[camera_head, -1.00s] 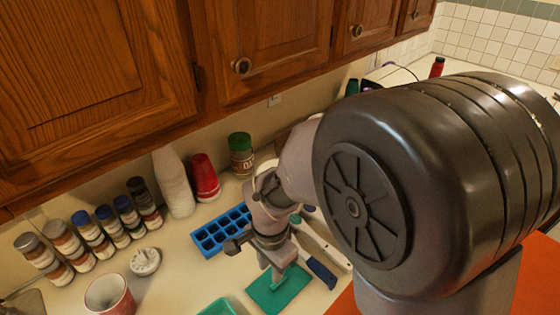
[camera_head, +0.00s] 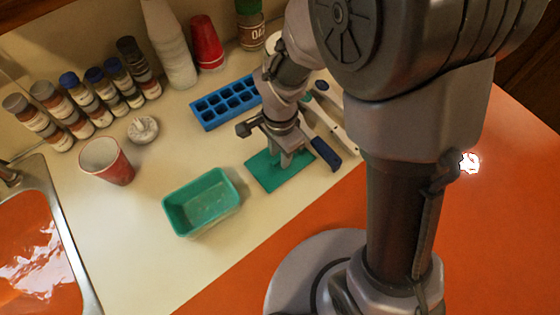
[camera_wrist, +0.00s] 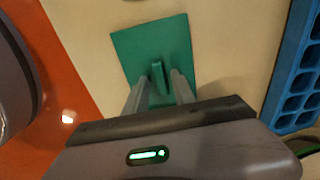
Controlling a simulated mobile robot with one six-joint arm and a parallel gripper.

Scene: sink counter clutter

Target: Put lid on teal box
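The teal box (camera_head: 201,202) is an open, empty rectangular tray on the counter in the head view. Its lid (camera_head: 262,175) is a flat teal plate lying on the counter to the right of the box; it also shows in the wrist view (camera_wrist: 130,48). A small upright handle (camera_wrist: 158,74) stands in the middle of the lid. My gripper (camera_head: 284,159) is directly above the lid. In the wrist view its two fingers (camera_wrist: 158,90) are apart, one on each side of the handle, with a gap visible. Contact with the handle cannot be made out.
A blue ice-cube tray (camera_head: 226,104) lies behind the lid. A red cup (camera_head: 107,161), a white round timer (camera_head: 143,130) and several spice jars stand left. The sink (camera_head: 40,240) is at far left. Counter around the box is clear.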

